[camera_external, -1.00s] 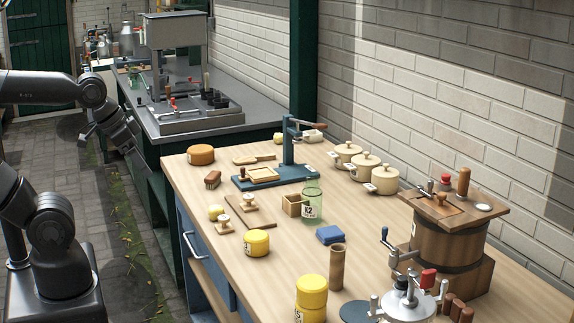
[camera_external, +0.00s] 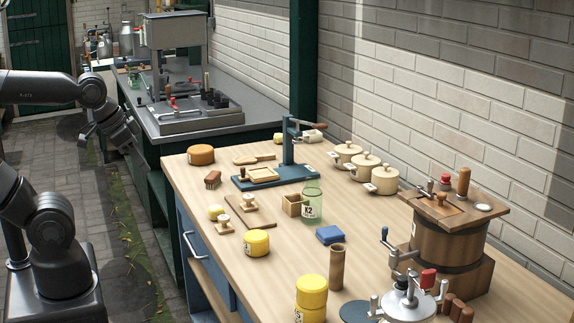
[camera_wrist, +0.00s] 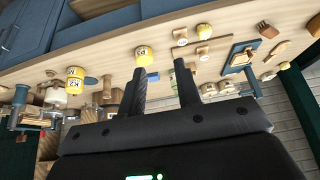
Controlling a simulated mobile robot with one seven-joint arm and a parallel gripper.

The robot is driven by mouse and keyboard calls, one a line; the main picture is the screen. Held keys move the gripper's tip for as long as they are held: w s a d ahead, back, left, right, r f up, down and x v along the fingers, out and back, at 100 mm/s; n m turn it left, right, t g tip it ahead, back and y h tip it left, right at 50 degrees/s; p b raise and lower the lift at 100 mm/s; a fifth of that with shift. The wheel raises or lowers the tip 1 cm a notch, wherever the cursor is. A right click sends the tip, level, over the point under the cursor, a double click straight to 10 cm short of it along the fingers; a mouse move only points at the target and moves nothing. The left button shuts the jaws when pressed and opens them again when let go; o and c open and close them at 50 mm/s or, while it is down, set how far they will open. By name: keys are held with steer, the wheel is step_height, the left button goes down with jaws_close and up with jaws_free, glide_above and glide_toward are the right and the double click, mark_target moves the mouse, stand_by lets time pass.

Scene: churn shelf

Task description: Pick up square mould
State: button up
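A small open-topped square wooden box (camera_external: 291,205), which looks like the square mould, stands mid-table just left of a green glass jar (camera_external: 313,205). A pale square wooden frame (camera_external: 264,174) lies on the blue base of a lever press (camera_external: 288,150) farther back. My gripper (camera_external: 146,163) is off the table's left side, well apart from both. In the wrist view its two fingers (camera_wrist: 160,66) are spread, with nothing between them. That view is inverted, and I cannot surely pick out the box there.
A wooden board (camera_external: 258,216) with a stamp on it, a yellow tin (camera_external: 256,243) and a brush (camera_external: 213,180) are on the table's left side. A blue block (camera_external: 330,235) and a wooden tube (camera_external: 337,268) stand nearer. Several lidded pots (camera_external: 366,167) line the wall side.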

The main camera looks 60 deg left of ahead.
steer(key=w+a+r+g, duration=0.1)
steer(key=w+r, duration=0.3)
steer(key=w, duration=0.6)
steer(key=g, duration=0.5)
glide_above(288, 198)
step_height(288, 198, down, 16)
steer(key=f, duration=1)
steer(key=shift+a+f, duration=0.2)
steer(key=shift+f, duration=0.15)
steer(key=shift+c, duration=0.4)
jaws_close()
